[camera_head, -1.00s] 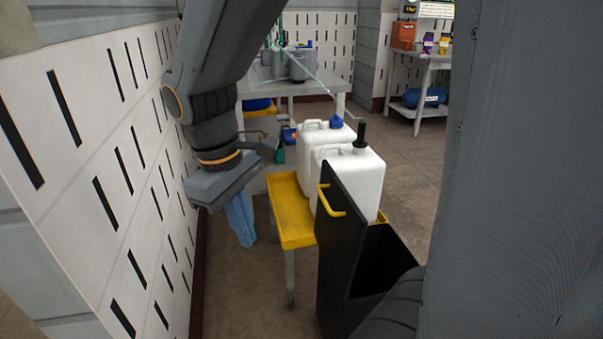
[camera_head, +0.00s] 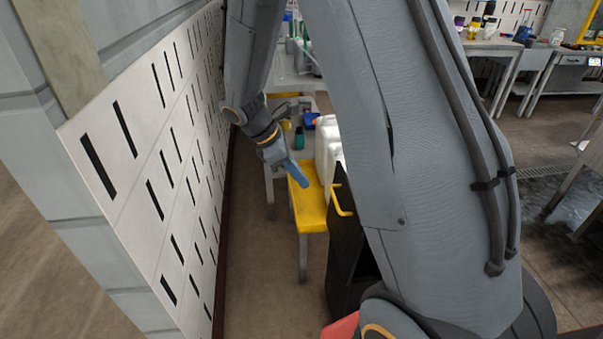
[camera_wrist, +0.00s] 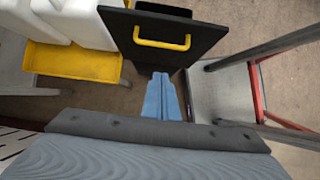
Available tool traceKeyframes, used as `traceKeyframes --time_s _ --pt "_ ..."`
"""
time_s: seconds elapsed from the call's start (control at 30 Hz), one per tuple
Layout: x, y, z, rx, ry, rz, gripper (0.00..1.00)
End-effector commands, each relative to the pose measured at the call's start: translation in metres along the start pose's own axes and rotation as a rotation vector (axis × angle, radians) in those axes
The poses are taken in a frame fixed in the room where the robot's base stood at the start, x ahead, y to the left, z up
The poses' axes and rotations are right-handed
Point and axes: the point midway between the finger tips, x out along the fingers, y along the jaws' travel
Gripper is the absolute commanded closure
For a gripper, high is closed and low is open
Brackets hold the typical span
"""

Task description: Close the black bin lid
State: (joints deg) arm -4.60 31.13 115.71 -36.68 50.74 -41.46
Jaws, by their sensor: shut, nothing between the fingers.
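My gripper (camera_head: 302,181) has blue fingers closed together and empty. In the wrist view the fingertips (camera_wrist: 163,76) point toward the lid, just below the handle in the picture. They look apart from it.
A yellow-topped stand (camera_head: 311,215) with white jugs (camera_head: 327,150) stands beside the bin. A slotted white wall panel (camera_head: 150,175) runs along the left. A bench (camera_head: 297,82) stands behind. Floor shows between wall and stand.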

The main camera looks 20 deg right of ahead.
Motion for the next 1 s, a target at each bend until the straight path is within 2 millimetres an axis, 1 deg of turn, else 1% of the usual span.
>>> traceKeyframes --time_s 0.03,0.1,0.33,0.43,0.6,0.73,1.0 --pt "0.011 -0.002 0.0 0.0 -0.001 -0.004 1.0" --pt "0.025 -0.002 0.001 0.0 -0.001 -0.005 1.0" --pt "0.069 -0.002 0.0 0.0 0.0 -0.005 1.0" --pt "0.077 -0.001 0.014 0.004 0.001 -0.003 1.0" --pt "0.088 -0.001 0.025 0.003 0.001 -0.001 1.0" --pt "0.092 -0.001 0.028 0.002 0.002 -0.001 1.0" --pt "0.092 -0.001 0.028 0.002 0.001 0.0 1.0"
